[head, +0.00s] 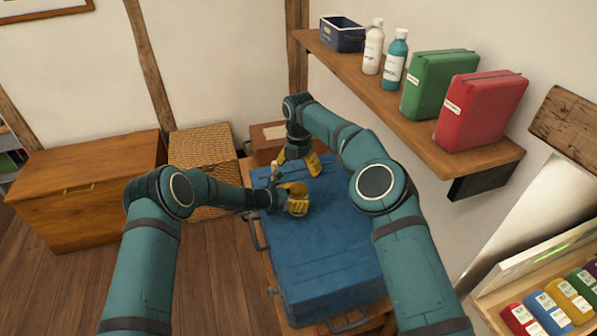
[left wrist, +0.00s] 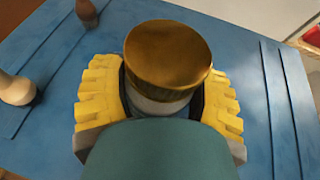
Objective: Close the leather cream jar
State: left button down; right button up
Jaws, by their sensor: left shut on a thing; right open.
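A small round jar with a brown, gold-rimmed top (left wrist: 168,58) and a pale body (left wrist: 155,105) is between the yellow fingers of my left gripper (left wrist: 160,105). The gripper is shut on it, above the blue trunk lid. I cannot tell whether the brown top is fully seated. In the head view my left gripper (head: 296,199) is over the trunk's far left part, and the jar is too small to make out clearly. My right gripper (head: 298,162) is open with its fingers pointing down, just beyond the left one and apart from it.
The blue trunk (head: 325,250) carries a pale rounded item (left wrist: 15,88) and a small brown item (left wrist: 86,10). A wall shelf (head: 440,150) with bottles and cases is at the right. A wicker box (head: 203,160) and wooden chest (head: 85,190) stand at the left.

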aim_at(298, 187)
jog(key=shift+f, duration=4.05)
jog(key=shift+c, duration=0.4)
jog(key=c, duration=1.2)
jog(key=shift+m, duration=1.7)
jog(key=o, duration=1.2)
jog(key=shift+r, duration=0.1)
